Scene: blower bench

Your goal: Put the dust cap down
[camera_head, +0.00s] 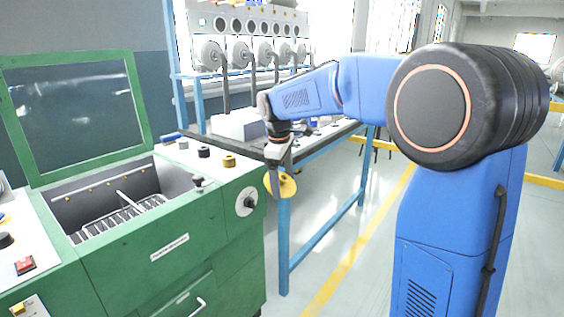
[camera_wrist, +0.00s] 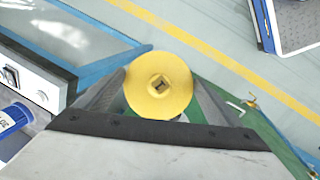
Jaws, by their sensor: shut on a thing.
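The dust cap is a yellow disc with a raised hub and a dark square hole in its centre. In the wrist view the dust cap (camera_wrist: 176,104) sits between both fingers of my gripper (camera_wrist: 158,84), which is shut on it. In the head view my gripper (camera_head: 276,174) points down, with the yellow dust cap (camera_head: 288,187) at its tips. The cap is in the air in front of the workbench's near corner, beside the green machine (camera_head: 160,225). The fingers partly cover it in the head view.
The workbench (camera_head: 327,139) with blue legs carries a white box (camera_head: 238,124) and small items. Black knobs and a yellow-brown one (camera_head: 229,161) stand on the green machine's top. A blue-labelled bottle (camera_wrist: 13,119) shows at the wrist view's left.

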